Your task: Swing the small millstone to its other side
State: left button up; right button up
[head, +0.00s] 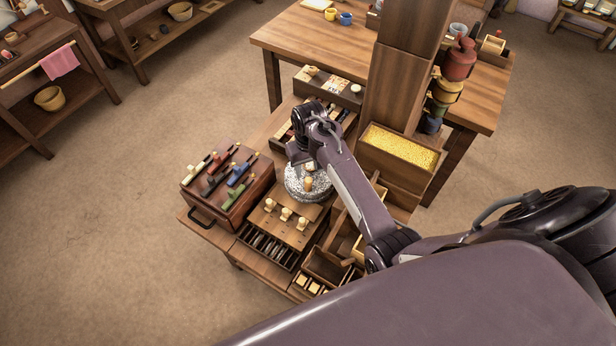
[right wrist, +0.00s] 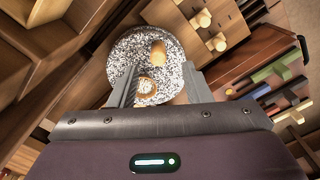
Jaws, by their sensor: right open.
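The small millstone (head: 322,192) is a round, speckled grey stone on the wooden bench, behind a block with pale knobs. It fills the upper middle of the right wrist view (right wrist: 128,50). A wooden peg handle (head: 308,184) stands up from it, seen also in the right wrist view (right wrist: 158,53). A pale round hub (right wrist: 147,86) shows between my fingers. My right gripper (right wrist: 160,72) is open above the stone, its fingers to either side of the peg's line. I cannot tell how far its tips are from the peg. My left gripper is not in view.
A brown case with coloured handles (head: 223,217) stands left of the stone. The knobbed block (head: 293,213) is in front. A wooden post (head: 398,75) and a bin of yellow grain (head: 400,146) stand close behind right. Open wooden boxes (head: 327,266) lie front right.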

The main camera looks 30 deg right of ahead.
aim_at(308, 180)
jog(key=shift+w+d+f+b, duration=0.2)
jog(key=shift+w+f, duration=0.1)
jog(key=shift+f, duration=0.3)
jog(key=shift+w+d+f+b, duration=0.15)
jog(key=shift+w+f, duration=0.15)
jog(key=shift+f, duration=0.3)
notch_tip(308, 180, down, 7)
jog(key=shift+a, duration=0.1)
jog(key=shift+s, duration=0.1)
grip_shut()
